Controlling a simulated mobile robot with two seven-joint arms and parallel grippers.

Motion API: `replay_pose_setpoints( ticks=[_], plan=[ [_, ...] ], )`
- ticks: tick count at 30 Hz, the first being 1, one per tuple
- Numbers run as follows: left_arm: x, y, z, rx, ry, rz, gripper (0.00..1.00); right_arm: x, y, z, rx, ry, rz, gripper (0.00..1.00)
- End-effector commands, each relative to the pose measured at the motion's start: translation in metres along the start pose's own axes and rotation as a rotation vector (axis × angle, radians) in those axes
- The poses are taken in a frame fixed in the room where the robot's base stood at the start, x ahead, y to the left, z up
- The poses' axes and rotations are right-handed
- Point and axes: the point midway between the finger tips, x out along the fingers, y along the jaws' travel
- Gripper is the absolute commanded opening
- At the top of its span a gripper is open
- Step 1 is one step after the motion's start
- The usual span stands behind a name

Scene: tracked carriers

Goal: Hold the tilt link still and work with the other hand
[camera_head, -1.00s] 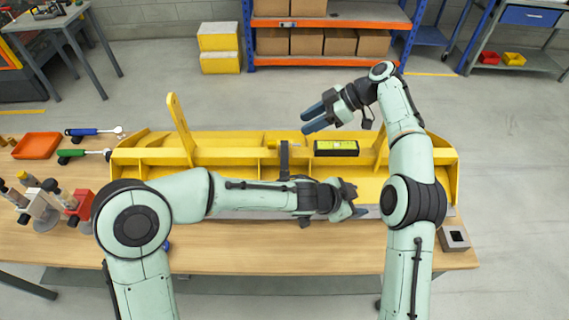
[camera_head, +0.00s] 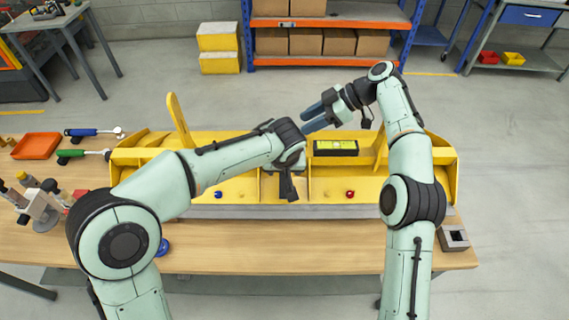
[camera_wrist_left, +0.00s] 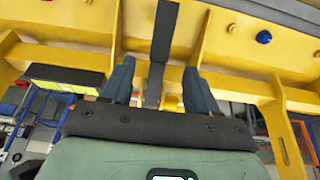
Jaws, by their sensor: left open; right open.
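The tilt link, a dark grey upright bar, shows in the left wrist view (camera_wrist_left: 161,45) in front of the yellow frame. It runs between the two blue-grey fingers of my left gripper (camera_wrist_left: 159,88), which are open with a gap on each side. In the head view my left wrist covers the left fingers and most of the link. My right gripper (camera_head: 315,117) is open and empty above the back of the yellow frame (camera_head: 445,172), left of a black block with a yellow-green top (camera_head: 335,147).
A blue knob (camera_head: 218,194) and a red knob (camera_head: 350,194) sit on the frame's front. A grey hollow block (camera_head: 454,238) stands at the right.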

Motion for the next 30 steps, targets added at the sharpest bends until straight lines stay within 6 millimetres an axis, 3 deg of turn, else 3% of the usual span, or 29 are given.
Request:
replay_pose_setpoints(
  ticks=[9,15,28,29,30],
  plan=[
    [0.065,0.000,0.001,0.002,-0.003,-0.001,0.60,0.000,0.000,0.000,0.000,0.000,0.000,0.43],
    [0.089,0.000,0.000,0.002,-0.001,0.001,0.60,0.000,0.000,0.000,0.000,0.000,0.000,0.43],
    [0.098,0.000,0.000,0.002,0.002,0.001,0.60,0.000,0.000,0.000,0.000,0.000,0.000,0.43],
    [0.098,0.000,0.000,0.002,0.002,0.001,0.53,0.000,0.000,0.000,0.000,0.000,0.000,0.43],
    [0.098,0.000,0.000,0.002,0.002,0.001,0.40,0.000,0.000,0.000,0.000,0.000,0.000,0.43]
  ],
)
